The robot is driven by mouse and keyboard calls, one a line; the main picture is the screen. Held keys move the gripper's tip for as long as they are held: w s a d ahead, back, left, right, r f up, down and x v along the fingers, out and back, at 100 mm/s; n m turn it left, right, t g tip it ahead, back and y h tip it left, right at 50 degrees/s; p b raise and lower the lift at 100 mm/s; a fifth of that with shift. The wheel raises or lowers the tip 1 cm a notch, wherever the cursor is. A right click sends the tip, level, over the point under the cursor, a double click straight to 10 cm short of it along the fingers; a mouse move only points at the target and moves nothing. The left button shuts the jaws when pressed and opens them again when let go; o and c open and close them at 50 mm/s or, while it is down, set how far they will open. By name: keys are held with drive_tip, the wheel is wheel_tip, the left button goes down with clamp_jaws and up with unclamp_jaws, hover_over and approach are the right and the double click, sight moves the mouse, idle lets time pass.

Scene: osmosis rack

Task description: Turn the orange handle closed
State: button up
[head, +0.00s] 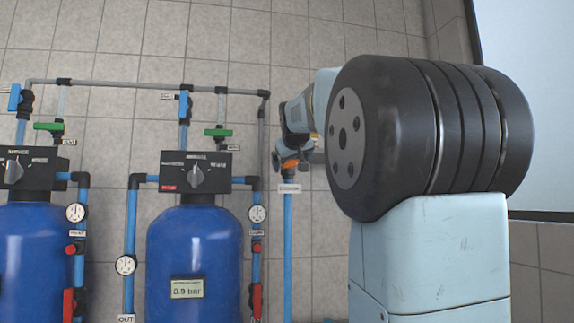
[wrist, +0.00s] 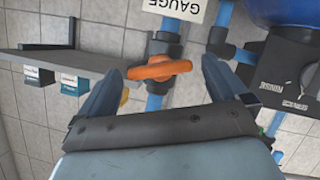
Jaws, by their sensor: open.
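The orange handle (wrist: 160,70) sits on a dark valve on a blue pipe in the wrist view. It lies nearly crosswise to the pipe, slightly tilted. In the head view the orange handle (head: 290,165) is small and partly hidden by my arm. My gripper (wrist: 162,82) is open, with one finger on each side of the handle; no clear contact shows. In the head view my gripper (head: 289,152) is at the valve, its fingers hard to make out.
A grey shelf-like panel (wrist: 60,57) stands left of my gripper. Two blue tanks (head: 195,260) with black control heads, green handles (head: 219,132) and gauges stand left in the head view. Tiled wall lies behind.

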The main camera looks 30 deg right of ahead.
drive_tip(key=shift+x, duration=1.1)
drive_tip(key=shift+c, duration=0.2)
